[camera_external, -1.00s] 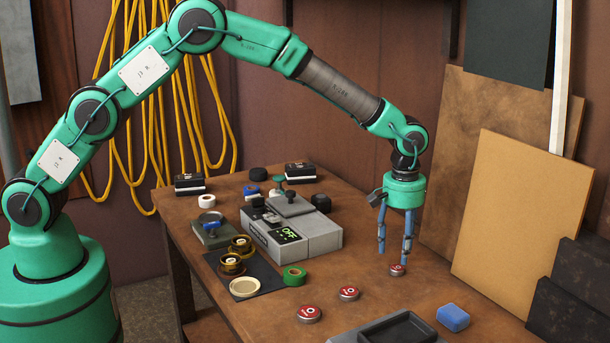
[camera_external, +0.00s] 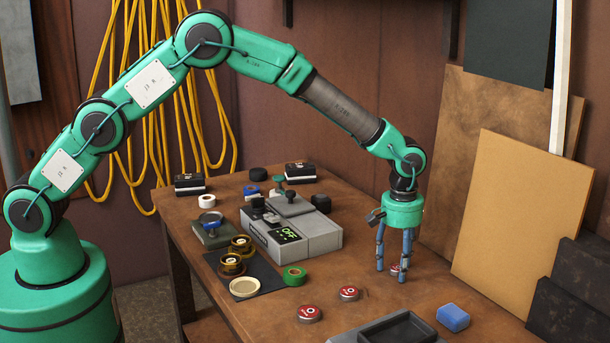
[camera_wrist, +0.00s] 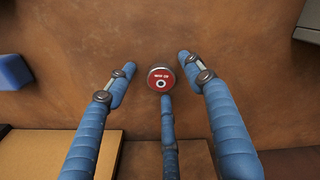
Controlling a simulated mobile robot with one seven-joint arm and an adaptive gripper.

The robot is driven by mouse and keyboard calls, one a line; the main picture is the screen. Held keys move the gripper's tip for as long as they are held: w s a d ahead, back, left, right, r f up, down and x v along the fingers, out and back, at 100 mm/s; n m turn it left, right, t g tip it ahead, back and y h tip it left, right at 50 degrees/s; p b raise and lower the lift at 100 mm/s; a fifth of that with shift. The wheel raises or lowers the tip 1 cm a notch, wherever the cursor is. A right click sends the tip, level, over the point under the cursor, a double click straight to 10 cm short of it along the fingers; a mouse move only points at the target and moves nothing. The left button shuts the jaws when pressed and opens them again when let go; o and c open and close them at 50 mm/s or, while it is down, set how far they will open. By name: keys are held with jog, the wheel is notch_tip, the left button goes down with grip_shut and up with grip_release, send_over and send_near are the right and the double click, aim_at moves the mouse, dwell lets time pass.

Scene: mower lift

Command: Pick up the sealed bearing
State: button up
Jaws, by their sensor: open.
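A small round disc with a metal rim and a red printed face (camera_external: 395,270) lies flat on the table; I take it as the sealed bearing. It also shows in the wrist view (camera_wrist: 161,77), near the middle. My gripper (camera_external: 396,268) has three blue jointed fingers and points down over this disc. In the wrist view my gripper (camera_wrist: 156,72) is open, with one finger on each side of the disc and one below it in the picture. The lower fingertip is very close to the rim; I cannot tell whether it touches.
Two similar red discs (camera_external: 309,314) (camera_external: 349,293) lie to the left. A blue block (camera_external: 453,318) and a dark tray (camera_external: 364,338) are in front. A grey device (camera_external: 325,242), a green tape roll (camera_external: 295,276) and brass parts (camera_external: 232,264) stand further left. Boards (camera_external: 515,210) lean behind.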

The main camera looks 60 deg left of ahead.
aim_at(397, 268)
jog(key=shift+c, duration=0.3)
jog(key=c, duration=1.2)
jog(key=shift+c, duration=0.2)
jog(key=shift+r, duration=0.1)
jog(key=shift+r+p, duration=0.3)
jog(key=shift+r, duration=0.45)
notch_tip(397, 268, up, 2)
jog(key=shift+r+p, duration=0.1)
jog(key=shift+p, duration=0.25)
jog(key=s+a, duration=0.2)
jog(key=s, duration=0.3)
jog(key=s+a+p, duration=0.1)
jog(key=s+a, duration=0.1)
jog(key=s, duration=0.3)
jog(key=s+a+r+p, duration=0.1)
jog(key=s+a, duration=0.1)
jog(key=s, duration=0.2)
jog(key=shift+s+r, duration=0.1)
jog(key=shift+s, duration=0.3)
